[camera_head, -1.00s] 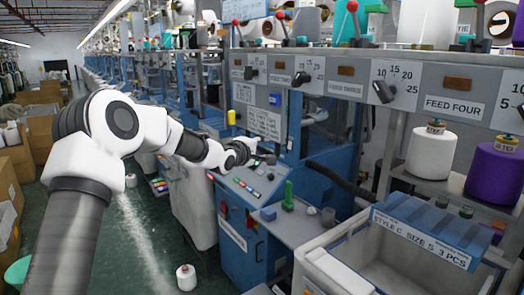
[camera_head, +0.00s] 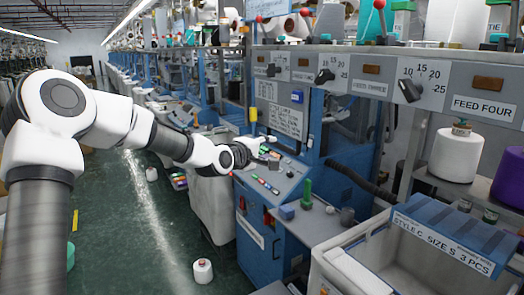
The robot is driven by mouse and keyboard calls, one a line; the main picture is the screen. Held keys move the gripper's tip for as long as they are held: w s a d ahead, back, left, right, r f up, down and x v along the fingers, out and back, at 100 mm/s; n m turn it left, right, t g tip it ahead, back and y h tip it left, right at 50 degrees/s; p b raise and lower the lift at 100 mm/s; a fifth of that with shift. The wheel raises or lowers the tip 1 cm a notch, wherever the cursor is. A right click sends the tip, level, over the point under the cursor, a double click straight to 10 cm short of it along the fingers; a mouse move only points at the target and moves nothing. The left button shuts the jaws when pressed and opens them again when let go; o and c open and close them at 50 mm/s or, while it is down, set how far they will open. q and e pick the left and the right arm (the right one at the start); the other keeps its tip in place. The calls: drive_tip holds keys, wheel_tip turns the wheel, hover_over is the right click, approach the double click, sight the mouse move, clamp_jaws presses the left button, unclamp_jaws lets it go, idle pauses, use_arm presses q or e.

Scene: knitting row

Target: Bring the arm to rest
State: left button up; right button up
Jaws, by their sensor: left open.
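My left arm comes in from the left, its white elbow large in the near left. My left gripper (camera_head: 268,152) is small and dark, open, at the arm's far end over the top of the blue control console (camera_head: 262,185). Nothing shows between its fingers, though they are small and partly hidden by the wrist. I cannot tell whether it touches the panel. My right gripper is not in view.
A grey bin (camera_head: 345,270) with a blue label board (camera_head: 450,240) stands at the front right. A white yarn cone (camera_head: 458,155) and a purple cone (camera_head: 510,180) sit on the right shelf. A small white cone (camera_head: 203,271) stands on the green floor (camera_head: 120,240).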

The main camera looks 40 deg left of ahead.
use_arm(q)
drive_tip(key=s, duration=0.3)
drive_tip(key=shift+s+r, duration=0.1)
drive_tip(key=shift+r, duration=0.1)
